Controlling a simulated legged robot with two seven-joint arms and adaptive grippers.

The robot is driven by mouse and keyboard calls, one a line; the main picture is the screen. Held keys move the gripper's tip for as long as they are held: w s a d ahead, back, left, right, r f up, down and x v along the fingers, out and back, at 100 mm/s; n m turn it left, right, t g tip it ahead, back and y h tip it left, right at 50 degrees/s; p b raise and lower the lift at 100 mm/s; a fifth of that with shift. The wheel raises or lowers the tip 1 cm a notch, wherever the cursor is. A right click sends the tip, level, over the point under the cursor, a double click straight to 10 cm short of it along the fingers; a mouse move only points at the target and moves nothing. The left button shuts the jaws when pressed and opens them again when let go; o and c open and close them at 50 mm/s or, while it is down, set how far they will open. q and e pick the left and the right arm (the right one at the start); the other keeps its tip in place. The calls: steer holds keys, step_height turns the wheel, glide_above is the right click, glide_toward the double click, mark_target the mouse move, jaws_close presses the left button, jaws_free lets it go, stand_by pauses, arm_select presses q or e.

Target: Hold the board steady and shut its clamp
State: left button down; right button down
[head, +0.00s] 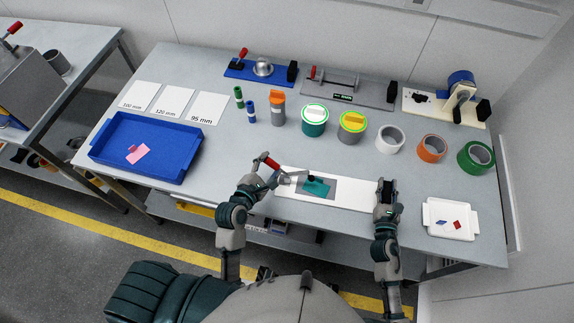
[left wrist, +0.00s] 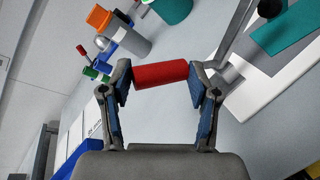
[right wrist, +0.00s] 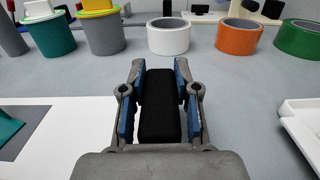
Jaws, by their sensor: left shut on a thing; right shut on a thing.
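The white board (head: 352,192) lies near the table's front edge with a grey plate and a teal piece (head: 318,187) on it. Its clamp has a red handle (head: 273,164) at the left and a metal arm reaching to a black tip (head: 311,179) over the teal piece; I cannot tell if the tip touches. My left gripper (head: 266,168) is shut on the red handle, which also shows in the left wrist view (left wrist: 160,74). My right gripper (head: 387,186) is shut on the black block (right wrist: 158,104) at the board's right end.
A blue tray (head: 190,167) with a pink piece is at left, a small white tray (head: 436,226) at right. Cans and tape rolls (head: 432,148) stand behind the board. Fixtures (head: 347,87) line the back. A strip of bare table lies behind the board.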

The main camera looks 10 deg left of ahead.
arm_select(q)
steer(key=shift+d+m, duration=0.3)
steer(key=shift+d, duration=0.2)
steer(key=shift+c, duration=1.4)
jaws_free()
steer(key=shift+a, duration=0.2)
